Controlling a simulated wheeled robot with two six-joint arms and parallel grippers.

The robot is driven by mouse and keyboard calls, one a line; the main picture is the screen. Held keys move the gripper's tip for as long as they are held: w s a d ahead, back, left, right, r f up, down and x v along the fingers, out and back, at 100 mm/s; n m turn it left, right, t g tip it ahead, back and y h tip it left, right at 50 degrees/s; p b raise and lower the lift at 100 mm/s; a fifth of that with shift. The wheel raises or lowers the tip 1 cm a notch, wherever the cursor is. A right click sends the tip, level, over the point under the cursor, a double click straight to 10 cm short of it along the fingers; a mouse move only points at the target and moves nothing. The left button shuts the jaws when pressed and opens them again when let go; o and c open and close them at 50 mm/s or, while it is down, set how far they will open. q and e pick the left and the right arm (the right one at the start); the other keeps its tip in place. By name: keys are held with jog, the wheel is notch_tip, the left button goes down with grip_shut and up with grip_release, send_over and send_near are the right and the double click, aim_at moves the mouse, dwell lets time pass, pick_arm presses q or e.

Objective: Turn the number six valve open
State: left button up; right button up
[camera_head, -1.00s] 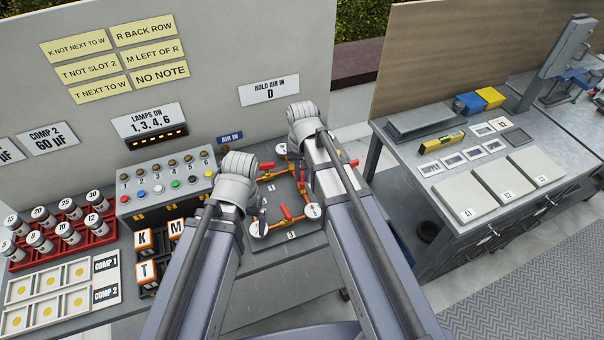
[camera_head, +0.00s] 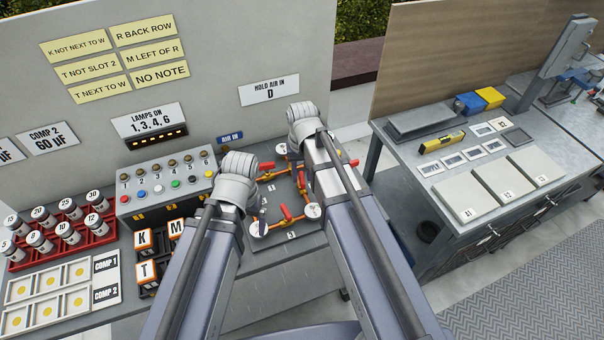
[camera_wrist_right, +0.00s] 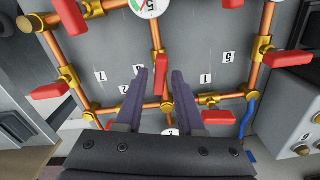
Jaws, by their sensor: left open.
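The valve board (camera_head: 318,235) lies on the bench with copper pipes, brass fittings, red handles and round gauges. In the right wrist view its number labels appear upside down; I cannot make out a six. My right gripper (camera_wrist_right: 160,72) is open over the board, its two dark fingers apart. A red handle (camera_wrist_right: 161,68) on the middle pipe shows between the fingertips; I cannot tell whether they touch it. My left gripper (camera_head: 263,208) is over the board's left side, mostly hidden by its arm, open with nothing seen in it. My arms hide much of the board.
A button and lamp box (camera_head: 168,185) stands left of the board, with lettered blocks (camera_head: 145,270) in front. A red rack (camera_head: 75,245) holds several jars further left. A second bench (camera_head: 400,165) stands to the right, beyond a gap.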

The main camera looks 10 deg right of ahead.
aim_at(302, 177)
jog(key=shift+o, duration=0.5)
pick_arm(q)
jog(key=shift+r, duration=0.15)
pick_arm(e)
jog(key=shift+r, duration=0.15)
notch_tip(302, 177, up, 8)
jog(key=p, duration=0.8)
jog(key=shift+f, duration=0.2)
pick_arm(q)
notch_tip(302, 177, up, 8)
jog(key=shift+f, duration=0.25)
notch_tip(302, 177, down, 4)
jog(key=b, duration=0.4)
pick_arm(e)
jog(key=s+a+f+n, duration=0.2)
jog(key=s, duration=0.5)
jog(key=s+a+f+n+h, duration=0.1)
jog(key=s+a+n, duration=0.1)
jog(key=s, duration=0.5)
jog(key=shift+a+f, duration=0.4)
jog(key=shift+a, duration=0.35)
jog(key=shift+d, duration=0.1)
